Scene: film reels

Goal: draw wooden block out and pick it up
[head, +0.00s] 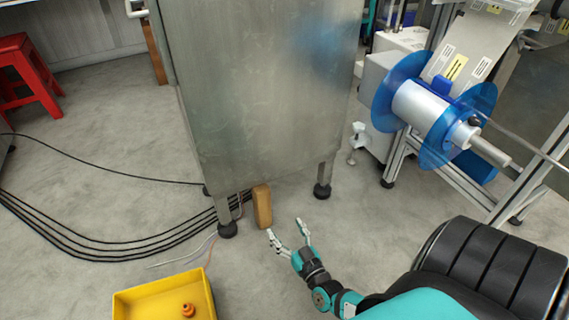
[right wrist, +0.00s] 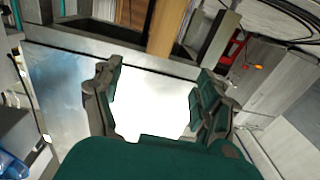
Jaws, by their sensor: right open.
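The wooden block (head: 263,206) is brown and oblong. It stands on end on the floor at the lower front edge of the metal cabinet (head: 270,90), just right of a cabinet leg. My right gripper (head: 285,228) is open and empty, low over the floor, a little in front and to the right of the block, apart from it. In the right wrist view my open fingers (right wrist: 157,75) frame the cabinet's bright panel, and a tan wooden piece (right wrist: 167,27), which looks like the block, shows beyond them. My left gripper is not in view.
A yellow tray (head: 165,300) holding a small orange object lies at the front left. Cabinet legs (head: 323,188) stand on both sides of the block. Black cables (head: 110,243) run along the floor at left. A blue reel (head: 430,108) is on a frame at right.

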